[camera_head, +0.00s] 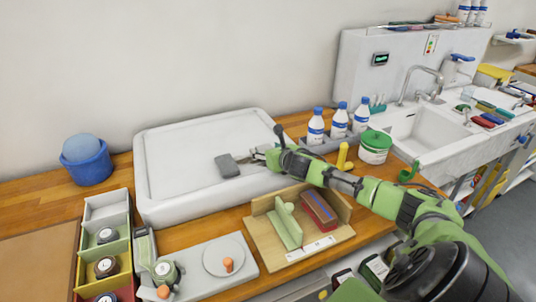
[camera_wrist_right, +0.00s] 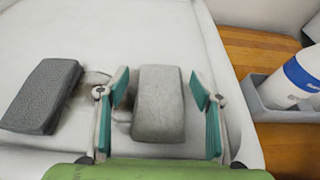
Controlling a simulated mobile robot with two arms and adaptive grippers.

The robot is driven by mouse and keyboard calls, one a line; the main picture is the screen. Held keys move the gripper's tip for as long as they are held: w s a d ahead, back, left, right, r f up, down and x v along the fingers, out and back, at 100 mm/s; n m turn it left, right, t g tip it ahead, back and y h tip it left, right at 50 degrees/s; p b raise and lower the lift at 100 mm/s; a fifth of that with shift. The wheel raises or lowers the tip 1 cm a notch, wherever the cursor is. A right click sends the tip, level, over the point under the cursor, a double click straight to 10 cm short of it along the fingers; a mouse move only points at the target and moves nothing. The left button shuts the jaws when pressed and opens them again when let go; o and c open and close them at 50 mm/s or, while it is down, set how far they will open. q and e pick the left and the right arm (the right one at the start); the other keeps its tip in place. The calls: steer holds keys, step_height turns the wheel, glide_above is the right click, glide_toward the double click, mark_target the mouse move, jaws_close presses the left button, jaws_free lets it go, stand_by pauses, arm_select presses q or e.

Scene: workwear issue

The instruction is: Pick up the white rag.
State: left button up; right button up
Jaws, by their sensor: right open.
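A light grey-white folded rag (camera_wrist_right: 158,104) lies in the white tray (camera_head: 160,197), seen in the right wrist view. My right gripper (camera_wrist_right: 160,97) is open, with one finger on each side of the rag and a gap on both sides. In the head view the right gripper (camera_head: 257,156) is low over the right part of the tray and hides most of the rag. A dark grey folded rag (camera_wrist_right: 42,96) lies apart, left of the fingers; it also shows in the head view (camera_head: 227,166). My left gripper is not in view.
Blue-capped bottles (camera_head: 316,127) stand in a grey holder right of the tray. A wooden holder (camera_head: 263,226) with green and red-blue pieces is in front. A blue tub (camera_head: 88,166) stands at the left. The tray's left part is clear.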

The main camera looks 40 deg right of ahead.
steer(key=c, duration=1.2)
steer(key=shift+r, duration=0.1)
